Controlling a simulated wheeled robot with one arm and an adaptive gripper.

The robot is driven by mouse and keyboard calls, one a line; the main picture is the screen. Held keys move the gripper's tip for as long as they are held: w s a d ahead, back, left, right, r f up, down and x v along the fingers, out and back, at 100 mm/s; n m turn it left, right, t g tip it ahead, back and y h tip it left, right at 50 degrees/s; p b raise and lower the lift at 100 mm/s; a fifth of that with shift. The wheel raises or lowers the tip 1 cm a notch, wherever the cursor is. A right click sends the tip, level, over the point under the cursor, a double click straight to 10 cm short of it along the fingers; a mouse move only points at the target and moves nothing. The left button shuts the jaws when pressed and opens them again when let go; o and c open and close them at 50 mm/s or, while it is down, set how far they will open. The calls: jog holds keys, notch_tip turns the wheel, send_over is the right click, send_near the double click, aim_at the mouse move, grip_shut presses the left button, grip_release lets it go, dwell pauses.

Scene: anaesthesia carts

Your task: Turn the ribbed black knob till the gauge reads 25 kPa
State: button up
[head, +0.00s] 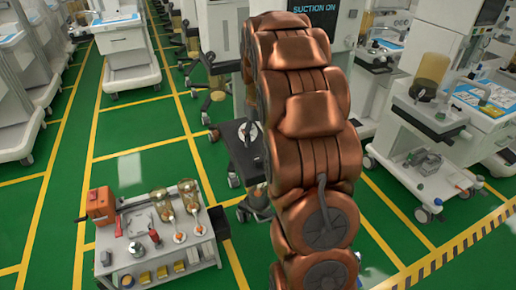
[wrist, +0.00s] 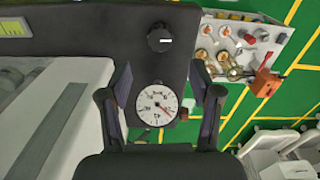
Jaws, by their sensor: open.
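The ribbed black knob (wrist: 159,38) sits on a dark panel in the wrist view, above the gauge in the picture, with a small white mark on it. The round white gauge (wrist: 157,104) has a red needle pointing to the lower right; its numbers are too small to read. My gripper (wrist: 160,88) is open, its two dark fingers on either side of the gauge in the picture. Nothing is between the fingertips except the view of the gauge, and the knob is beyond them, apart.
A small red-brown part (wrist: 183,114) is right of the gauge. A grey-white cart (head: 160,262) with jars and an orange box (head: 100,205) stands at the lower left of the head view. Other white carts (head: 128,45) line the green floor, with free aisles between.

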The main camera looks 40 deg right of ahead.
notch_tip(320, 180, up, 3)
jog(key=shift+r, duration=0.15)
dwell(0.6)
jog(key=s+a+r, duration=0.2)
jog(key=s+a, duration=1.2)
jog(key=a, duration=0.2)
jog(key=s+a+f+n+g, duration=0.1)
jog(key=s+a, duration=0.3)
jog(key=s, duration=0.4)
jog(key=s+a+f, duration=0.2)
jog(key=s+a, duration=0.2)
jog(key=s, duration=0.5)
jog(key=shift+s+a+f+n+g, duration=0.25)
jog(key=shift+a+n+g, duration=0.05)
jog(key=shift+n+g, duration=0.1)
jog(key=shift+c, duration=0.2)
